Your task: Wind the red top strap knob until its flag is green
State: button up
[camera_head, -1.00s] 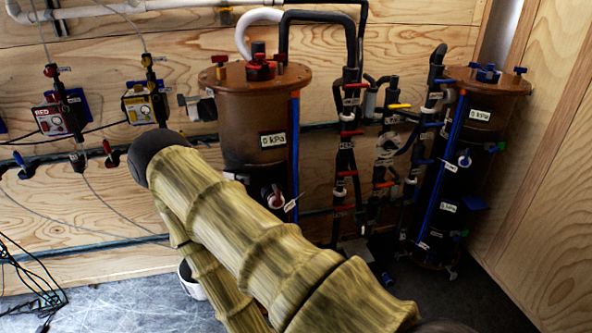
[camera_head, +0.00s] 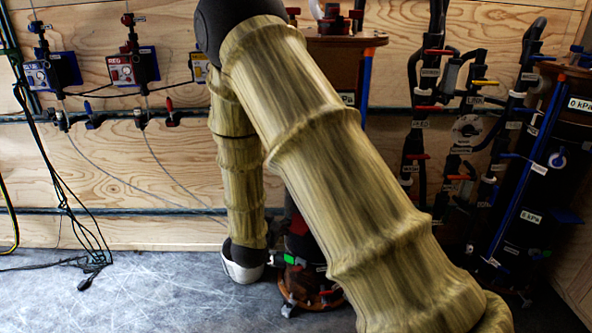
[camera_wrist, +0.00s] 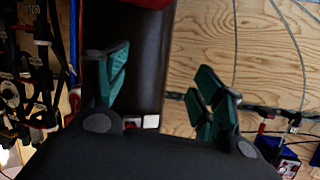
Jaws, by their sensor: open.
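My gripper (camera_wrist: 161,70) is open in the wrist view. Its green fingertips stand apart, with the dark filter cylinder (camera_wrist: 141,65) behind the gap and nothing held. In the head view my arm hides most of the red line's brown filter (camera_head: 334,62); its gauge is partly covered. The gripper is not distinguishable there. A dark red part (camera_wrist: 145,3) is cut off at the top edge of the wrist view; I cannot tell whether it is the top strap knob. No strap knob or flag can be made out clearly in either view.
Black pipes with coloured valve handles (camera_head: 433,52) stand right of the filter. A blue-striped filter (camera_head: 535,165) stands farther right. Regulator boxes, including a red one (camera_head: 121,70), hang on the wooden wall at left. Cables (camera_head: 75,200) hang to the floor. The left floor is mostly clear.

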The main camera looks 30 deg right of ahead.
jog(key=w+d+r+m+g+h+b, duration=0.1)
jog(key=w+d+r+m+h+b, duration=0.2)
jog(key=r, duration=0.5)
jog(key=w+d+r+m+g+h+b, duration=0.1)
jog(key=d+r+m+h+b, duration=0.15)
jog(key=r+m+b, duration=0.35)
jog(key=shift+n+h, duration=0.25)
jog(key=shift+n, duration=0.15)
jog(key=x, duration=0.3)
jog(key=r+x, duration=0.1)
jog(key=x, duration=0.5)
jog(key=shift+w+d+r, duration=0.2)
jog(key=shift+w+d, duration=0.05)
jog(key=shift+w, duration=0.15)
jog(key=c, duration=1)
